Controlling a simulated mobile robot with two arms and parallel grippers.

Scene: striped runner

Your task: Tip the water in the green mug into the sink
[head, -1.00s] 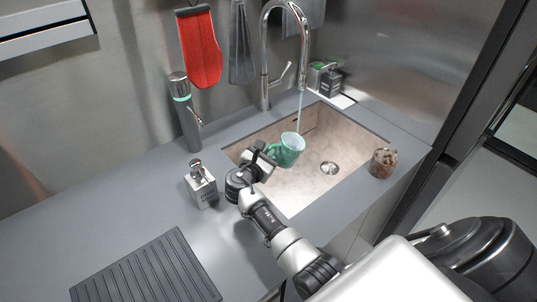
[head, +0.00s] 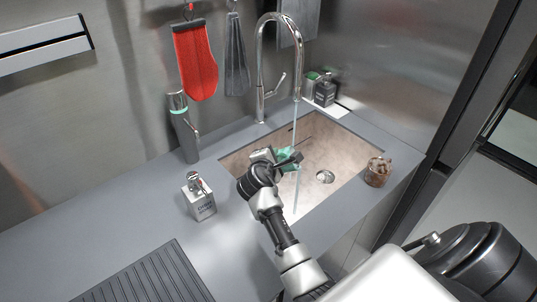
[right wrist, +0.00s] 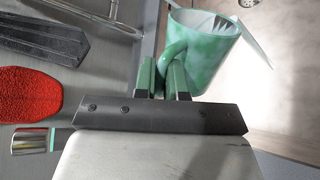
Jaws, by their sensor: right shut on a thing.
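The green mug (head: 284,155) is over the left part of the sink (head: 345,158), partly hidden by my right gripper (head: 277,161) in the head view. In the right wrist view the mug (right wrist: 210,52) shows its pale inside, and its handle is between the two fingers of the gripper (right wrist: 164,78), which is shut on it. The mug looks tilted in the head view; whether water is in it or leaving it cannot be made out. My left gripper is not in view.
The tap (head: 262,70) runs a thin stream down beside the mug. A brown glass mug (head: 377,172) stands at the sink's right edge. A soap dispenser (head: 199,197) and a tall grey bottle (head: 183,130) stand left of the sink. A ribbed mat (head: 150,277) lies at the front.

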